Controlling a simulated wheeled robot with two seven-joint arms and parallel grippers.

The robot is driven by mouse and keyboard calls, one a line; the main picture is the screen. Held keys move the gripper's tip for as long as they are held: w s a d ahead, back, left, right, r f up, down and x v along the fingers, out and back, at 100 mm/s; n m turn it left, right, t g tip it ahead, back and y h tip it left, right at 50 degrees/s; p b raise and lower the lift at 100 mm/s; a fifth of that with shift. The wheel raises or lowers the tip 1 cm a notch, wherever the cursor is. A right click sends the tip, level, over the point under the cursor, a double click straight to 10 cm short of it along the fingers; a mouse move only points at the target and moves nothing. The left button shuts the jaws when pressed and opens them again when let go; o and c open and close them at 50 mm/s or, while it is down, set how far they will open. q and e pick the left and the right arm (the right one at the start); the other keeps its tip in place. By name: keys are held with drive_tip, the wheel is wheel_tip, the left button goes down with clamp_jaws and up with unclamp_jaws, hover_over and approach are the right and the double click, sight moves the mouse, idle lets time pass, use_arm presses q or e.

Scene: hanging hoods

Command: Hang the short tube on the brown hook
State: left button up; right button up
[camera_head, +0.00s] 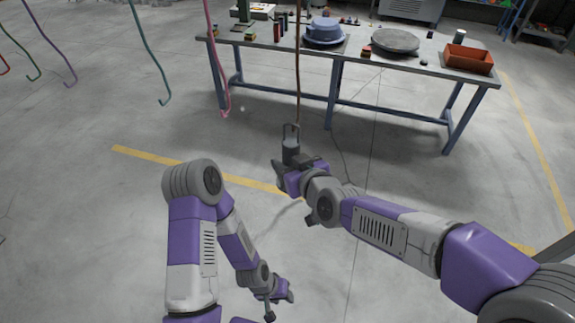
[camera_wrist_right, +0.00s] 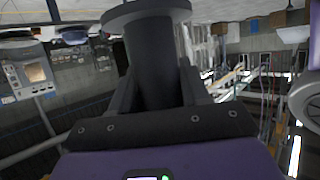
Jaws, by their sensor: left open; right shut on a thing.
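The short tube (camera_head: 291,151) is a dark grey cylinder with a thin wire handle on top. It is upright in the middle of the head view. My right gripper (camera_head: 287,168) is shut on it. The right wrist view shows the tube (camera_wrist_right: 152,60) between the two fingers. The brown hook (camera_head: 297,75) is a long thin rod hanging from above. Its lower end overlaps the tube's handle in the head view; I cannot tell whether the handle is on the hook. My left gripper (camera_head: 281,300) is low in the head view, open, away from the tube.
Pink (camera_head: 213,60), green (camera_head: 150,55) and purple (camera_head: 52,50) hooks hang to the left. A workbench (camera_head: 350,75) behind holds a blue round part (camera_head: 324,31), a grey disc (camera_head: 395,41) and an orange bin (camera_head: 468,59). The floor around my arms is clear.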

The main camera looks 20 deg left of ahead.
drive_tip(key=shift+w+r, duration=0.1)
drive_tip(key=shift+w, duration=0.05)
drive_tip(key=shift+w+b, duration=0.8)
drive_tip(key=shift+w, duration=0.55)
drive_tip(key=shift+f+b, duration=1.35)
drive_tip(key=shift+f, duration=0.05)
drive_tip(key=shift+r, duration=0.1)
drive_tip(key=o, duration=1.3)
drive_tip(key=shift+o, duration=0.2)
